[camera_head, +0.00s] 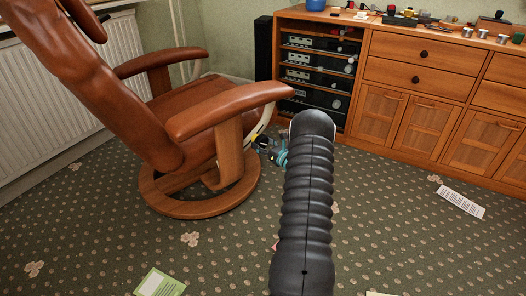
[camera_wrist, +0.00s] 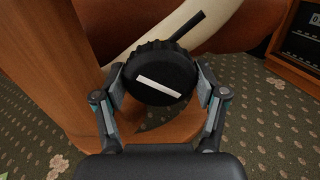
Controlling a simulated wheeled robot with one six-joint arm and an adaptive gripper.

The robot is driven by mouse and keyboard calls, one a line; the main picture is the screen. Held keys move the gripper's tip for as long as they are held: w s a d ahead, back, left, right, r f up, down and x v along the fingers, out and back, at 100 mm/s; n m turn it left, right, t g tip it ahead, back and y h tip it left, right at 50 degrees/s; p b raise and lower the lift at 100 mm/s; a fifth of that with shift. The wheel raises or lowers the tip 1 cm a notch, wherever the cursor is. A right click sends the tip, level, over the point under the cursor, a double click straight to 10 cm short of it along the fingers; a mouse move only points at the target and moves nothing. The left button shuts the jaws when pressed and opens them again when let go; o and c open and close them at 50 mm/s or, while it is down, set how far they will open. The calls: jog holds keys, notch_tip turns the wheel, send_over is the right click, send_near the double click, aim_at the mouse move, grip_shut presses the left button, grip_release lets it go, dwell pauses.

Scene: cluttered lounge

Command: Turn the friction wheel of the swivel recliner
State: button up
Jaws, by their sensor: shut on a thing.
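The swivel recliner (camera_head: 190,105) of brown leather and wood stands at the left in the head view, on a round wooden base (camera_head: 205,205). Its friction wheel (camera_wrist: 160,75) is a black ribbed knob with a white line, in the upper middle of the wrist view. The white line slopes slightly down to the right. My gripper (camera_wrist: 162,88) is shut on the wheel, one finger on each side of its rim. In the head view my gripper (camera_head: 268,150) is small beside the recliner's near side, and my arm hides part of it. The wheel is not clear there.
A wooden sideboard (camera_head: 420,75) with shelved hi-fi units (camera_head: 318,75) stands behind at the right. A black speaker (camera_head: 263,48) is beside it. Papers (camera_head: 461,201) and a green-edged leaflet (camera_head: 160,283) lie on the patterned carpet. A white radiator (camera_head: 60,95) is at the left.

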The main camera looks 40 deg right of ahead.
jog(key=n+b, duration=0.2)
jog(key=n, duration=0.2)
jog(key=shift+n, duration=0.3)
jog(key=n, duration=0.3)
jog(key=shift+w+n, duration=0.1)
jog(key=shift+n, duration=1.7)
jog(key=shift+a, duration=0.1)
jog(key=o, duration=1.1)
jog(key=shift+s, duration=0.45)
jog(key=s, duration=1.1)
jog(key=shift+s+d, duration=0.1)
jog(key=shift+d, duration=0.2)
